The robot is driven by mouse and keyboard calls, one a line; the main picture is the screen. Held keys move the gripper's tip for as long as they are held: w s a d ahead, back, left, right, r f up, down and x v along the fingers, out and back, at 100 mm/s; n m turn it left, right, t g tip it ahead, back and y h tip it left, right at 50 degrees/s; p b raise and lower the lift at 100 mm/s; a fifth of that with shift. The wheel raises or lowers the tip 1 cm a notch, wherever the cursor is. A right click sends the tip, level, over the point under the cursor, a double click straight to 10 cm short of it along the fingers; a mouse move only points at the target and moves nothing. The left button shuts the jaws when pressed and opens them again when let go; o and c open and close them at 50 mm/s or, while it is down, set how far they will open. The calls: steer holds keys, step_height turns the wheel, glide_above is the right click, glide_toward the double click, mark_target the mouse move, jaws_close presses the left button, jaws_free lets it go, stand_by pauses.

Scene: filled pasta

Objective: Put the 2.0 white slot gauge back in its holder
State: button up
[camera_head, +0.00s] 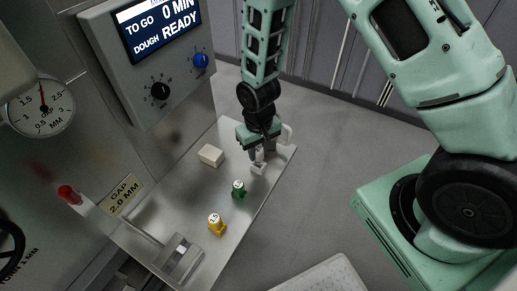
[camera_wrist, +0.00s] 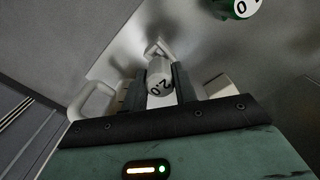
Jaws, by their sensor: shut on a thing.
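My gripper (camera_head: 258,154) is shut on the white slot gauge (camera_wrist: 160,80). In the wrist view its round end reads 2.0, upside down, between the two fingers (camera_wrist: 160,92). A pale forked or ring-like piece (camera_wrist: 156,48) shows just beyond the gauge. I cannot tell whether it is the gauge's own lower end or a holder. In the head view the white gauge (camera_head: 258,166) shows below the fingertips, low over the metal shelf near its right edge. I cannot tell whether it touches the shelf. No holder is clearly recognisable.
A green gauge (camera_head: 239,188) and a yellow 1.5 gauge (camera_head: 216,224) stand on the metal shelf (camera_head: 185,205). A cream block (camera_head: 211,155) lies left of my gripper. A white loop handle (camera_head: 288,134) is close on the right. A metal bracket (camera_head: 180,258) stands at the near end.

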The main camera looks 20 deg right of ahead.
steer(key=shift+f+b, duration=0.85)
steer(key=shift+f, duration=0.75)
stand_by(0.6)
steer(key=o, duration=1.4)
steer(key=shift+r, duration=0.15)
step_height(320, 180, up, 7)
steer(key=p, duration=0.6)
stand_by(0.4)
